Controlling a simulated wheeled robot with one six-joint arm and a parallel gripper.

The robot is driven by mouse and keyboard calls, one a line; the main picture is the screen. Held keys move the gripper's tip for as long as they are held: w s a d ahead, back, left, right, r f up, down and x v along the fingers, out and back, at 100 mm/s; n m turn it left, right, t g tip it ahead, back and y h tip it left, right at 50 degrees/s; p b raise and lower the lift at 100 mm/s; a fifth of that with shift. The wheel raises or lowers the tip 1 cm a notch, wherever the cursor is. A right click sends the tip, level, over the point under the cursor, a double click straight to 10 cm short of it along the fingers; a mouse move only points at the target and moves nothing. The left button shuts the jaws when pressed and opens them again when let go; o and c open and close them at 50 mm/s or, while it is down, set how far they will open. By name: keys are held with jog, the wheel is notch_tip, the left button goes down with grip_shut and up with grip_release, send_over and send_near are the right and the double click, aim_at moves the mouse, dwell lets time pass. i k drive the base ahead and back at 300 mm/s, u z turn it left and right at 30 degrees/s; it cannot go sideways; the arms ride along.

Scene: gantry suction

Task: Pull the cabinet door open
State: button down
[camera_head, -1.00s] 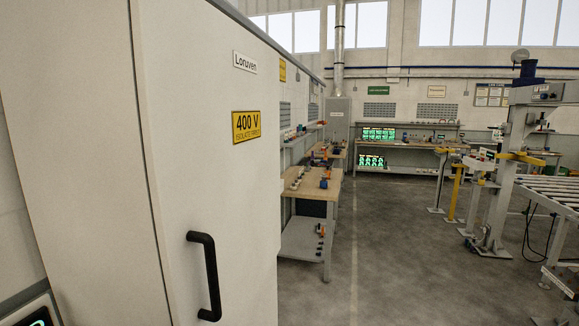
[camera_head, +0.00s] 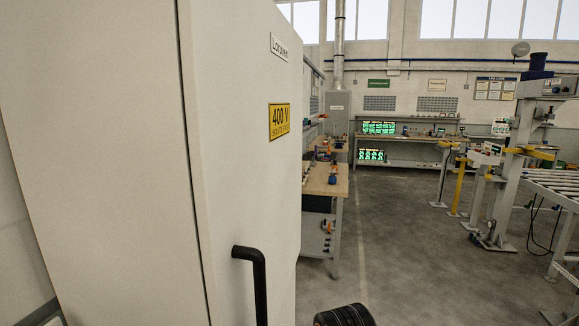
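The cabinet door (camera_head: 247,170) is a tall pale grey panel on the left half of the view. It bears a yellow "400 V" label (camera_head: 279,121) and a white "Loruven" name plate (camera_head: 279,47). No gap shows along its near edge, and it looks shut. The black bar handle (camera_head: 260,283) stands out from the door low in the view; its lower end is cut off by the frame. A black ribbed part, seemingly of my gripper (camera_head: 344,314), shows at the bottom edge, right of the handle and apart from it in the picture. Its fingers cannot be made out.
A workbench (camera_head: 330,180) with small items stands beyond the door. Grey floor (camera_head: 400,240) is open to the right of the cabinet. A roller conveyor (camera_head: 560,193) and a grey column with yellow fittings (camera_head: 509,175) stand at the right.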

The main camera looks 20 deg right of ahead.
aim_at(241, 60)
jog(key=u, duration=2)
jog(key=k, duration=0.4)
jog(key=z, duration=1.2)
